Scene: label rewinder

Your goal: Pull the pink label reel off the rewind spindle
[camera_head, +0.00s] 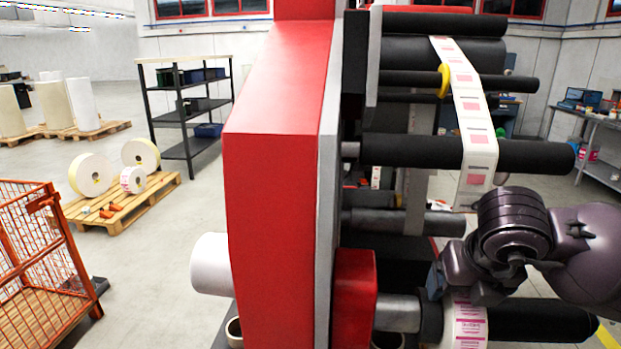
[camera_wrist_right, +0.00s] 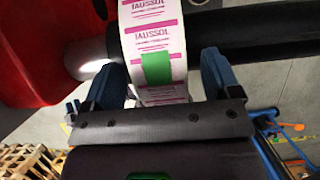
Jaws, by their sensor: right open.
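The pink label reel (camera_head: 468,328) sits on the dark rewind spindle (camera_head: 540,320) low on the machine. It is white with pink print, and my right gripper partly covers it. The right wrist view shows the reel (camera_wrist_right: 152,38) with a green patch on its face and the spindle (camera_wrist_right: 245,30) running right. My right gripper (camera_head: 460,288) is at the reel from above; it also shows in the right wrist view (camera_wrist_right: 162,70). Its blue fingers are open, one on each side of the reel's width. I cannot tell whether they touch it. My left gripper is not in view.
A red block (camera_head: 354,295) stands left of the reel, beside the tall red machine housing (camera_head: 270,180). A black roller (camera_head: 520,156) and a printed label web (camera_head: 468,110) are above my right arm. An orange cage (camera_head: 40,240) stands far left.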

